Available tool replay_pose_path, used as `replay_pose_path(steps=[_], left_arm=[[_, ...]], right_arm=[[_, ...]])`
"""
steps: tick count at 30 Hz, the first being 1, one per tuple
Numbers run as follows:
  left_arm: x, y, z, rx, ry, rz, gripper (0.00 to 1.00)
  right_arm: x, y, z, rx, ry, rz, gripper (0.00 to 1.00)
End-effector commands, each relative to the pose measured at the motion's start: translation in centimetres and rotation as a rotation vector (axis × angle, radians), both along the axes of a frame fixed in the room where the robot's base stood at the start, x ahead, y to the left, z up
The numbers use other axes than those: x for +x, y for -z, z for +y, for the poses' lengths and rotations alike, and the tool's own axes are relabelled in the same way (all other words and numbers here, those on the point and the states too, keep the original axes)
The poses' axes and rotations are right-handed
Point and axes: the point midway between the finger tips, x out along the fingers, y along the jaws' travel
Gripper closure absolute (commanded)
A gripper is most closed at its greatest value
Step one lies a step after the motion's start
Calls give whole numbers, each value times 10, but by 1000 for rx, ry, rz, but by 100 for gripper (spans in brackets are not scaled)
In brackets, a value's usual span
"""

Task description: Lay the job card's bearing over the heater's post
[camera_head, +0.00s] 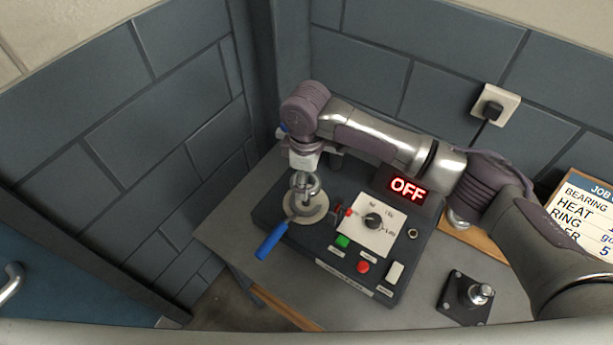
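The heater (330,262) is a dark box on the bench with a lit OFF display, a dial and coloured buttons. On its left end is a pale round plate (317,214) with a blue-handled bar (271,241) reaching across it. A shiny metal ring (308,187), apparently a bearing, is above the plate. My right gripper (303,177) points down right over it; its fingertips are hard to make out. I cannot tell whether the ring is gripped or around the post, which is mostly hidden. The job card (589,205) is at the right, partly cut off. My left gripper is out of view.
My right arm crosses above the heater and hides part of the bench behind. A dark block with a metal peg (471,297) stands right of the heater. A wooden board (474,238) lies behind it. Walls close in at left and back, with a socket (494,106).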

Motion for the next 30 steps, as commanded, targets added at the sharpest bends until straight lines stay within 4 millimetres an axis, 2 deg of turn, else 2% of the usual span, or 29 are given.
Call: replay_pose_path(steps=[30], left_arm=[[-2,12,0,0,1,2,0]], right_arm=[[0,40,0,1,0,0,74]])
